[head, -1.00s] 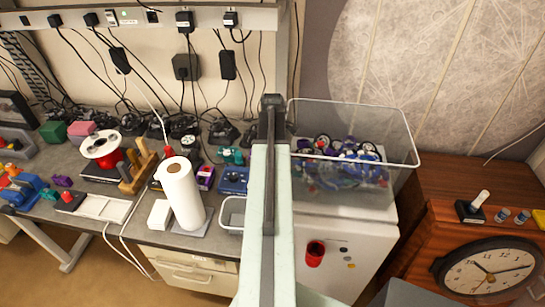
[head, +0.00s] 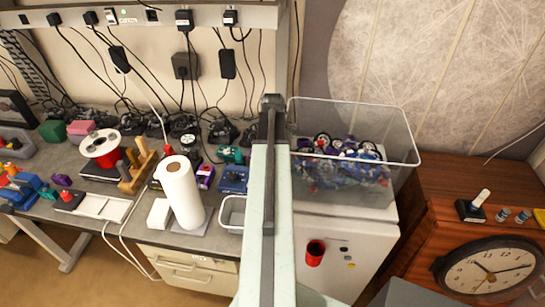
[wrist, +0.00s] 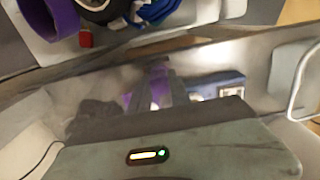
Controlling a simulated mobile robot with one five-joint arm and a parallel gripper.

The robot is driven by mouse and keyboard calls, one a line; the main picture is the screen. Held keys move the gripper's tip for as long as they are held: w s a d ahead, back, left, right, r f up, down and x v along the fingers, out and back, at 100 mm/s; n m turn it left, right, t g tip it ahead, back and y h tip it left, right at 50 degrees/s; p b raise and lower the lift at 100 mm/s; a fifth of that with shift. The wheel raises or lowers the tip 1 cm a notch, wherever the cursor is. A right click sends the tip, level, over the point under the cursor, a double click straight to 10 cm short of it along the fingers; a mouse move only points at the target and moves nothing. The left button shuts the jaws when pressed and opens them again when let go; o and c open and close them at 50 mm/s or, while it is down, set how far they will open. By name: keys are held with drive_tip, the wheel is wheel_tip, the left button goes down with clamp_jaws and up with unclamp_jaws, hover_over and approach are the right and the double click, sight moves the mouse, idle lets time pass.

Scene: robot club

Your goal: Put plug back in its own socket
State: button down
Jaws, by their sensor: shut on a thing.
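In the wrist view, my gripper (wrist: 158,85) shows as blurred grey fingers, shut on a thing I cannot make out. Purple shows around the fingers, but I cannot tell whether it is held or behind them. In the head view my arm reaches up the middle and the fingers are hidden. A pale socket strip (head: 210,14) runs along the wall at upper left. Black plugs sit in it, including one plug (head: 184,20) and another plug (head: 230,18) near its right end. I cannot tell which socket is the plug's own.
Black cords hang from the strip to the crowded bench. A paper roll (head: 180,195), a spool (head: 100,144) and a blue box (head: 233,181) stand on it. A clock (head: 490,268) lies at lower right.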

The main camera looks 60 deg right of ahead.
drive_tip(key=c, duration=1.1)
unclamp_jaws()
drive_tip(key=shift+f, duration=0.1)
wheel_tip(320, 180, up, 8)
drive_tip(key=p, duration=0.8)
drive_tip(key=shift+f, duration=0.1)
